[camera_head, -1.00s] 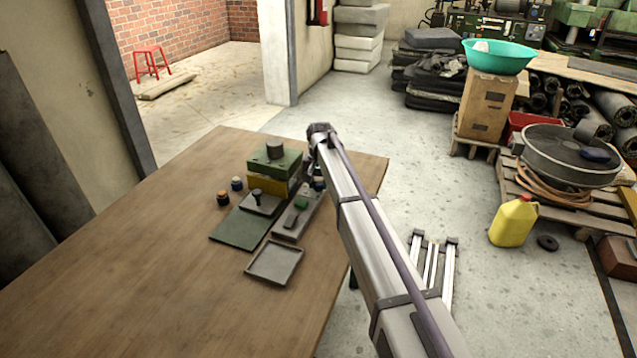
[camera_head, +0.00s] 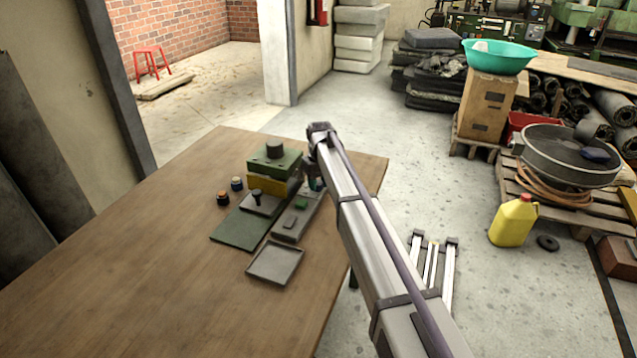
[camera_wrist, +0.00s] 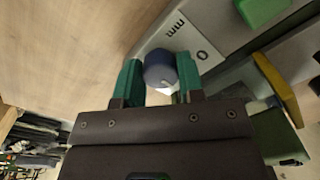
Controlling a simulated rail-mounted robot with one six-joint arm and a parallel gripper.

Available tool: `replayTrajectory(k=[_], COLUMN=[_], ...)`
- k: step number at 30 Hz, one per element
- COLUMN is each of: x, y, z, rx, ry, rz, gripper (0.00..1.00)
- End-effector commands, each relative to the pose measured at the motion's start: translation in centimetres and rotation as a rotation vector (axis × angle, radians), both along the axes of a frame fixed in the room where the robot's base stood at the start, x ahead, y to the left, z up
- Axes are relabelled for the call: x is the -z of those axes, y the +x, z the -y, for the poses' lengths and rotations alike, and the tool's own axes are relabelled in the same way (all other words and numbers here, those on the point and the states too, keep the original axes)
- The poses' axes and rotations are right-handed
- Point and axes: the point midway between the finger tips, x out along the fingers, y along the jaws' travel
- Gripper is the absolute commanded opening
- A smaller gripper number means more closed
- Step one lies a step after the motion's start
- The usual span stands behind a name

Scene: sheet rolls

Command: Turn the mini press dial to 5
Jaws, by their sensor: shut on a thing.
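The mini press (camera_head: 272,160) is a green and yellow block with a dark round top, standing near the table's far right corner. A grey panel (camera_head: 290,224) with a green button lies along its right side. In the wrist view, a dark blue round dial (camera_wrist: 158,68) sits beside a pale plate (camera_wrist: 190,42) marked "mm" and "0". My gripper (camera_wrist: 160,80) has its green fingers on either side of the dial, shut on it. The dial's pointer and set value cannot be read. In the head view my arm hides most of the gripper and dial.
The wooden table (camera_head: 170,250) has wide free room at left and front. A shallow grey tray (camera_head: 275,262) lies in front of the press.

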Motion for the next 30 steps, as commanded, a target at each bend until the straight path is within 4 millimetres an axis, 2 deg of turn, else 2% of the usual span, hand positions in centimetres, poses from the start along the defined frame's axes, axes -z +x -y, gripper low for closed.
replayTrajectory(k=[17, 18, 25, 30], x=[0.01, 0.01, 0.01, 0.00], y=[-0.03, -0.03, -0.02, -0.01], z=[-0.01, -0.01, 0.00, 0.00], rx=[-0.045, -0.045, -0.044, -0.044], ry=[0.000, 0.000, 0.000, 0.000], rz=[-0.001, -0.001, -0.001, 0.000], gripper=[0.12, 0.38, 0.60, 0.61])
